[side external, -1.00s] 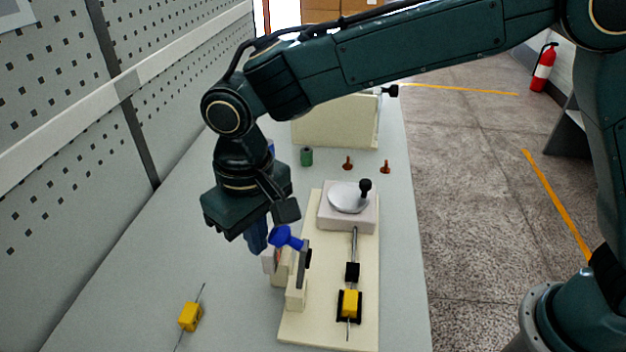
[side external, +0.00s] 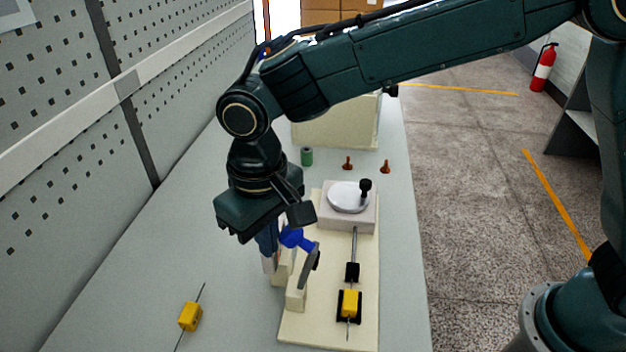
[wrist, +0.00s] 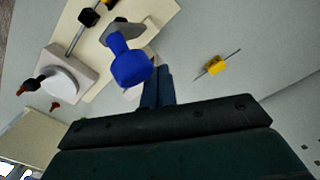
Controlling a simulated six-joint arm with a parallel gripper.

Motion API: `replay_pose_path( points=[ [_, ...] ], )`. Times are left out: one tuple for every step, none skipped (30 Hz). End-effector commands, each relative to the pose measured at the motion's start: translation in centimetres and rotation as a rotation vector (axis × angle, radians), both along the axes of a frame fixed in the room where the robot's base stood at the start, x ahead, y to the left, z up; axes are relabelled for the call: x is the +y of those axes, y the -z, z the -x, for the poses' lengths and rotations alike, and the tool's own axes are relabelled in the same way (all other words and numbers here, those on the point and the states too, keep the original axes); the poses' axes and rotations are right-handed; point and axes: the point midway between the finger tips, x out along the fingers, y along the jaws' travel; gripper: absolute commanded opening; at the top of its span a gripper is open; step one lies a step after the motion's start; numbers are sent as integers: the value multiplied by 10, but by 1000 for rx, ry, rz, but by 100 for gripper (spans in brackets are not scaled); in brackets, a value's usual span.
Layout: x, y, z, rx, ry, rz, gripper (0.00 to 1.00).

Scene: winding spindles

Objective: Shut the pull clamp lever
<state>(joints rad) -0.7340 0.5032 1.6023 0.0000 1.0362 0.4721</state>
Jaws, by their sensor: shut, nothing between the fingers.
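The pull clamp lever has a bright blue handle (side external: 293,238) and a grey metal plate (side external: 310,268) leaning to the right. It is mounted on a cream block (side external: 296,298) on the base board. The blue handle fills the middle of the wrist view (wrist: 131,68), just left of my fingers. My gripper (side external: 269,262) points down at the left side of the handle, its fingers together with nothing between them. The fingers also show in the wrist view (wrist: 157,72). The handle is close beside or touching them; I cannot tell exactly. Part of the clamp is hidden behind the fingers.
The cream base board (side external: 330,325) also carries a block with a white disc and black knob (side external: 365,188) and a yellow part (side external: 350,303) in a black holder. Another yellow part (side external: 190,316) lies left on the table. A perforated wall (side external: 50,150) borders the left.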

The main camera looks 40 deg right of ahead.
Motion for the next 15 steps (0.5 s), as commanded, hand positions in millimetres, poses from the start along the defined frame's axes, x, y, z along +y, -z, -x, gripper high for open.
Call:
replay_pose_path(
  points=[
    [-2, 0, 2, 2, 0, 1, 0],
    [-3, 0, 3, 1, 0, 1, 0],
    [-4, 0, 4, 2, 0, 1, 0],
    [-4, 0, 4, 2, 0, 1, 0],
    [-5, 0, 5, 2, 0, 1, 0],
    [-6, 0, 6, 1, 0, 1, 0],
    [-7, 0, 7, 1, 0, 1, 0],
    [-8, 0, 8, 2, 0, 1, 0],
    [-9, 0, 9, 2, 0, 1, 0],
    [-9, 0, 9, 2, 0, 1, 0],
    [-10, 0, 10, 2, 0, 1, 0],
    [-11, 0, 11, 2, 0, 1, 0],
    [-12, 0, 12, 1, 0, 1, 0],
    [-12, 0, 12, 1, 0, 0, 0],
    [-13, 0, 13, 1, 0, 0, 0]
  ],
)
